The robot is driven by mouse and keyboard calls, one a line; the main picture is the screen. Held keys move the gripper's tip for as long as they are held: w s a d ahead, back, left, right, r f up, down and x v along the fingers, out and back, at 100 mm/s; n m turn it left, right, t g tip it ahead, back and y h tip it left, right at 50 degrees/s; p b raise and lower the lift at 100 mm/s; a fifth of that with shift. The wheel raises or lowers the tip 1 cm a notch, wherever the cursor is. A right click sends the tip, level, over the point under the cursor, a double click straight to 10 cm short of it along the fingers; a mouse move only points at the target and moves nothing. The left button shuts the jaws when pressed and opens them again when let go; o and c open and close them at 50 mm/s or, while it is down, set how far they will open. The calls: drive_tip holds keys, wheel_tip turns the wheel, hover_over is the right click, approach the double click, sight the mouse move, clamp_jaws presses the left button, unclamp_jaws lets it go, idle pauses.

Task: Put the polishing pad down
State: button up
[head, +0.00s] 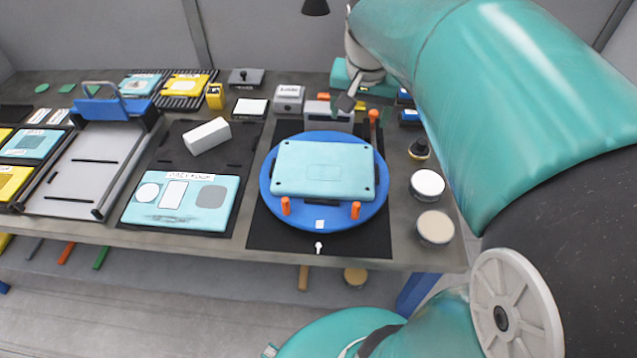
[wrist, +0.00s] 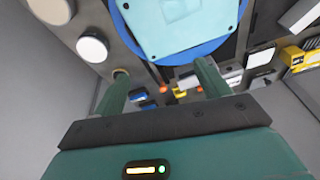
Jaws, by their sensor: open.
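Two round pads stand at the right end of the bench in the head view: a white-topped one (head: 427,183) and a tan-topped one (head: 435,227) nearer the front edge. I cannot tell for sure which is the polishing pad. In the wrist view the white pad (wrist: 92,47) and the tan pad (wrist: 52,10) lie at upper left, apart from my fingers. My gripper (wrist: 160,67) is open, its two green fingers wide apart with nothing between them. In the head view my arm partly hides the back right of the bench.
A blue turntable (head: 269,203) holds a light-blue panel (head: 322,168) with orange clamps. A dark knobbed object (head: 419,148) stands behind the white pad. A marked light-blue panel (head: 180,203) and a white block (head: 207,136) lie left.

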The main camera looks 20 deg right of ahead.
drive_tip(key=s+a+f+n+t+y, duration=0.1)
drive_tip(key=s+a+f+n+t, duration=0.1)
drive_tip(key=s+a+n, duration=0.5)
drive_tip(key=s+a+t, duration=0.1)
drive_tip(key=s+a, duration=0.4)
drive_tip(key=a, duration=0.2)
drive_tip(key=shift+s+n, duration=0.2)
drive_tip(key=shift+n, duration=0.1)
drive_tip(key=shift+a, duration=0.15)
